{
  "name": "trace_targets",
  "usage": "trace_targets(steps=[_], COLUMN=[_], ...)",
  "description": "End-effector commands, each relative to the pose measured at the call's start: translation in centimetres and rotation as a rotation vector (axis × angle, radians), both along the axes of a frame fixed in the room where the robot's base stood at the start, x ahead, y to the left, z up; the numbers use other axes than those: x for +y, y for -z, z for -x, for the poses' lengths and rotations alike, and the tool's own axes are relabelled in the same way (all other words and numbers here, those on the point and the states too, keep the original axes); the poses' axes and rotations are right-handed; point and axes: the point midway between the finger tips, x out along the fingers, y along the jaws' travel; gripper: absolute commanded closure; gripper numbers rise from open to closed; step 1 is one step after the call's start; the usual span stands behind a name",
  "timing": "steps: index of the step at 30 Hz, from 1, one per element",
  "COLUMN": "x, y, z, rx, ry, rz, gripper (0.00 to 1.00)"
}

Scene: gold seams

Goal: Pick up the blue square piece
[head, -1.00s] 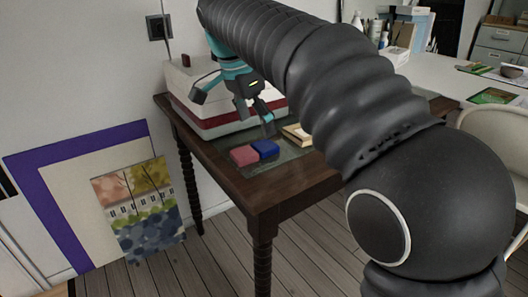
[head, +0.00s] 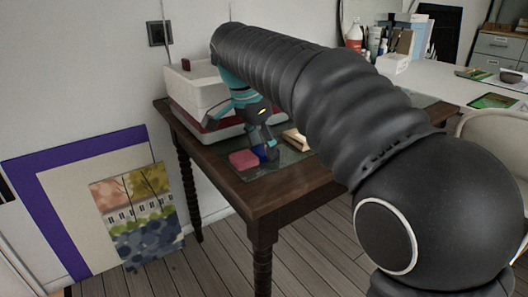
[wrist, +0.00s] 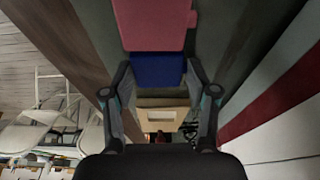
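The blue square piece (head: 258,151) lies on the green mat (head: 222,147) on the dark wooden table, mostly hidden behind my gripper in the head view. In the wrist view the blue piece (wrist: 158,70) sits between my two fingertips, one close along each side. My gripper (wrist: 158,66) looks open around it; contact cannot be made out. In the head view my gripper (head: 264,156) is down at the piece. A pinkish-red square piece (head: 243,160) lies right beside the blue one and also shows in the wrist view (wrist: 150,25).
A light wooden frame-like piece (head: 295,139) lies to the right on the mat. A white box with a red band (head: 195,95) stands behind on the table (head: 255,200). The table's front area is clear. A painting (head: 138,215) leans below left.

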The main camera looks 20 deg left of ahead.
Motion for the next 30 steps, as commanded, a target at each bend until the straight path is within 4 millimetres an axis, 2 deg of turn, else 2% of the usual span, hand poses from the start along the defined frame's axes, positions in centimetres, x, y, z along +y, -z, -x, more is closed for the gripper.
trace_targets(steps=[1,3,14,20,23,30], x=[0.0,0.0,0.0,0.1,0.1,-5.2], y=[0.0,0.0,-0.4,-2.4,-4.4,-7.3], z=[0.0,0.0,0.0,0.0,-0.1,-0.2], rx=[0.0,0.0,-0.001,-0.002,-0.004,-0.003], ry=[0.0,0.0,0.0,0.0,0.001,0.005], rz=[0.0,0.0,-0.001,-0.002,-0.003,-0.002], gripper=[0.64,0.81,0.81,0.81,0.81,0.81])
